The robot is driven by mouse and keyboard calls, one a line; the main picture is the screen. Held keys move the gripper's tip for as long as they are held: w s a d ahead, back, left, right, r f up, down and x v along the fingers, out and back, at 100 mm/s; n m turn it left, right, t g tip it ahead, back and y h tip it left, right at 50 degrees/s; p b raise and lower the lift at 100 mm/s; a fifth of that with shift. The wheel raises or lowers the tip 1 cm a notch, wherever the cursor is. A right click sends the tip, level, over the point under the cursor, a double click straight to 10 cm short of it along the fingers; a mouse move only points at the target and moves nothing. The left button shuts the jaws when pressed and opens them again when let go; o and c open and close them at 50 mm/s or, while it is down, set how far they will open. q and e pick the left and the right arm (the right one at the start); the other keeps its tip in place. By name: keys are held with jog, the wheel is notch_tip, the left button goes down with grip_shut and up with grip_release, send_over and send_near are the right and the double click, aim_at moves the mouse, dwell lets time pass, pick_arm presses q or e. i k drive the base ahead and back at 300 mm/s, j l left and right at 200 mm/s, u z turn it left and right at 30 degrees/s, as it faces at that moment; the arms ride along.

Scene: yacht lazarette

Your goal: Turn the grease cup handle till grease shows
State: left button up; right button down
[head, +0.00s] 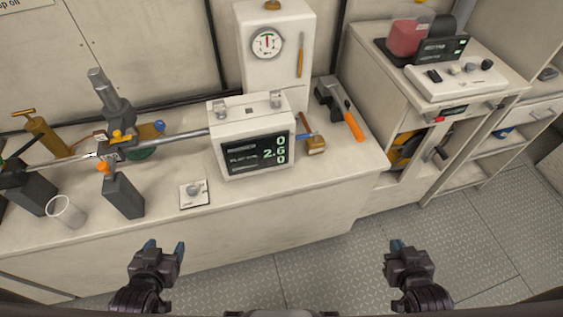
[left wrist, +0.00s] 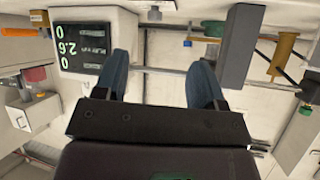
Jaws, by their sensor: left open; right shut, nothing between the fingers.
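A grey shaft (head: 178,136) runs along the counter through a bearing block (head: 107,152). A small yellow fitting (head: 121,136) sits on it; I cannot tell for sure whether this is the grease cup. A blue-tipped piece (head: 155,127) stands just right of it. I cannot make out any grease. My left gripper (head: 165,248) is open and empty in front of the counter, well short of the bearing. Its spread fingers (left wrist: 161,88) show in the left wrist view, with a grey post (left wrist: 241,46) beyond. My right gripper (head: 398,247) is shut and empty, further right.
A white cup (head: 67,212), a dark post (head: 124,195) and a white plate with a knob (head: 194,194) line the front. A brass T-handled cylinder (head: 47,137) stands at left. An orange-handled tool (head: 352,118) lies right.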

aim_at(26, 113)
jog(key=u, duration=1.65)
